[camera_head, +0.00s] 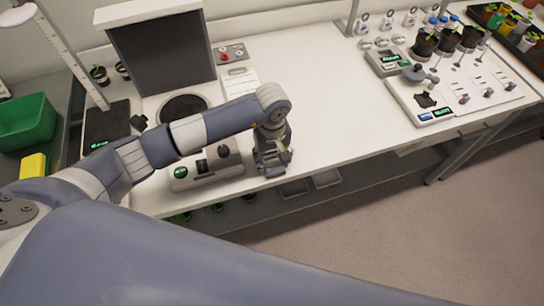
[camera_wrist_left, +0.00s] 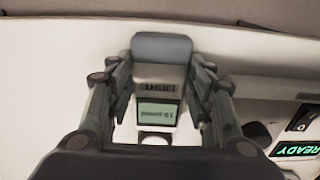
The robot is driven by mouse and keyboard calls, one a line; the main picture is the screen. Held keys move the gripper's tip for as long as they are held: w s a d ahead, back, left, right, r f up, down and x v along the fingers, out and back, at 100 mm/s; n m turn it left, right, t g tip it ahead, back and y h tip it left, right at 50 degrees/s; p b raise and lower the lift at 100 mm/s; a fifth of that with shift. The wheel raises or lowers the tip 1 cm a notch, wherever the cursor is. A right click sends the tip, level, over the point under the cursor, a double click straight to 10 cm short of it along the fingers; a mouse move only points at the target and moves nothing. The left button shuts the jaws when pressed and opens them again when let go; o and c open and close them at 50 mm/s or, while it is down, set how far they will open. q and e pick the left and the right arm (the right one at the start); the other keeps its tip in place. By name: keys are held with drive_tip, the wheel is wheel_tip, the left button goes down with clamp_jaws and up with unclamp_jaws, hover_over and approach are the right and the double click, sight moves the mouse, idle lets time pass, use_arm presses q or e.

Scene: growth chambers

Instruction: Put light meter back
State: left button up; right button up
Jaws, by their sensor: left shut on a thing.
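The light meter (camera_wrist_left: 160,88) is a small pale box with the word LIGHT and a green display, seen upside down in the left wrist view. My left gripper (camera_head: 272,168) is shut on it, with one finger on each side. In the head view the gripper points down at the front edge of the white bench (camera_head: 325,120), and the meter is mostly hidden by the fingers. I cannot tell whether the meter touches the bench. My right gripper is not in view.
A dark-fronted chamber (camera_head: 165,50) stands behind. Instruments (camera_head: 425,100) and potted plants (camera_head: 447,38) stand at right. The bench middle is clear.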

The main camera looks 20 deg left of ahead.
use_arm(q)
drive_tip(key=shift+f, duration=0.1)
drive_tip(key=o, duration=1.2)
drive_tip(key=shift+w, duration=0.1)
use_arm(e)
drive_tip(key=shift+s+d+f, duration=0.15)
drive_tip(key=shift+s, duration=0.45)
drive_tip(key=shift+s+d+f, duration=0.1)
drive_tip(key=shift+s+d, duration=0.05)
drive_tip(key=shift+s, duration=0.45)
